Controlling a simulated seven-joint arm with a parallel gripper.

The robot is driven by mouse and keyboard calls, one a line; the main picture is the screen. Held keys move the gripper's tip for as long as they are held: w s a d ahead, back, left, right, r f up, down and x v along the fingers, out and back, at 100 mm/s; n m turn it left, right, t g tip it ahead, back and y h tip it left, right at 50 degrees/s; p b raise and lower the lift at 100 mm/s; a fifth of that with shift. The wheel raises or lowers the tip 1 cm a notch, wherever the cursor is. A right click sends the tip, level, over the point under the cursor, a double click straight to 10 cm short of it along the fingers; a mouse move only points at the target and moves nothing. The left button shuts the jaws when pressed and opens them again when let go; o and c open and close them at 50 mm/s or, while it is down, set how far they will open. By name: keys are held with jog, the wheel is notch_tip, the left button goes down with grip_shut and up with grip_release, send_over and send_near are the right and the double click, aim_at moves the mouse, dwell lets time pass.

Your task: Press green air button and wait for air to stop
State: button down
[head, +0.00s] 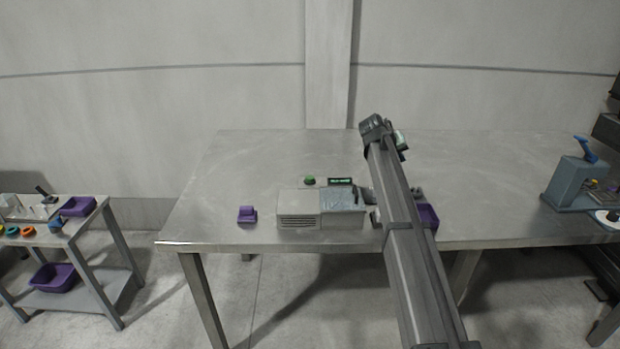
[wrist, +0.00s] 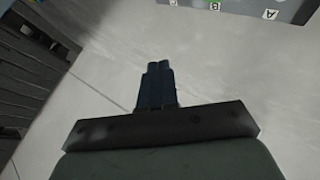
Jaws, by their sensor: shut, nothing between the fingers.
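The tunnel washer, a grey box (head: 298,208) with a vented front and a clear-looking right section, stands on the metal table. A round green button (head: 309,180) sits just behind it, left of a small black display with green text (head: 341,181). My gripper shows in the wrist view (wrist: 158,68) with its fingers shut together and empty, over a pale grey surface. A panel edge (wrist: 240,8) with a green spot and a letter label lies at the top right there, apart from the fingertips. In the head view my arm hides most of the gripper. Whether air is blowing cannot be told.
A purple block (head: 247,214) lies left of the washer. A purple bin (head: 428,216) is partly hidden behind my arm. A blue-handled grey device (head: 575,180) stands at the table's right. A side cart (head: 85,238) stands left. The table's back left is clear.

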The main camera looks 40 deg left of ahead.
jog(key=s+a+r, duration=0.3)
jog(key=s+a, duration=0.7)
notch_tip(320, 180, up, 3)
send_over(307, 178)
jog(key=shift+m+y, duration=0.4)
jog(key=shift+w+f, duration=0.1)
jog(key=shift+f, duration=0.05)
jog(key=shift+f, duration=4.3)
jog(key=shift+f, duration=0.2)
jog(key=shift+f, duration=0.2)
